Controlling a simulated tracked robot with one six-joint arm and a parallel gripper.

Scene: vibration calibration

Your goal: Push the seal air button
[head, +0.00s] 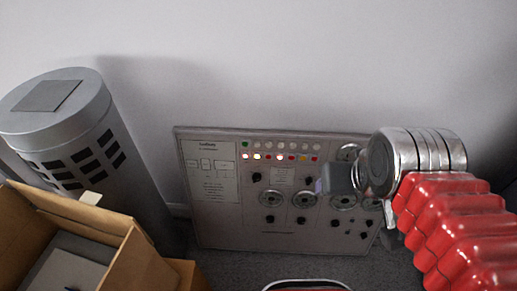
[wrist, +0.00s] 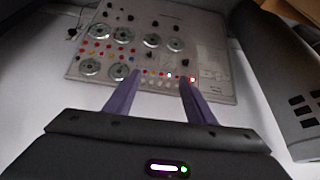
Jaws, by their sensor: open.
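A grey control panel (head: 222,232) leans against the white wall in the head view, with two rows of small coloured buttons or lamps (head: 280,156) near its top, several round dials and black knobs. The labels are too small to read, so I cannot tell which one is seal air. My gripper (head: 321,186) is in front of the panel's right half and hides part of it. In the wrist view the panel (wrist: 214,58) appears turned over. The two purple fingers of my gripper (wrist: 161,79) are apart and empty, either side of part of the button row (wrist: 165,74). Contact with the panel is not visible.
A tall grey cylinder with dark slots (head: 118,125) stands left of the panel; it also shows in the wrist view (wrist: 285,75). An open cardboard box (head: 140,255) is at the lower left. Grey floor lies below the panel. The wall above is bare.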

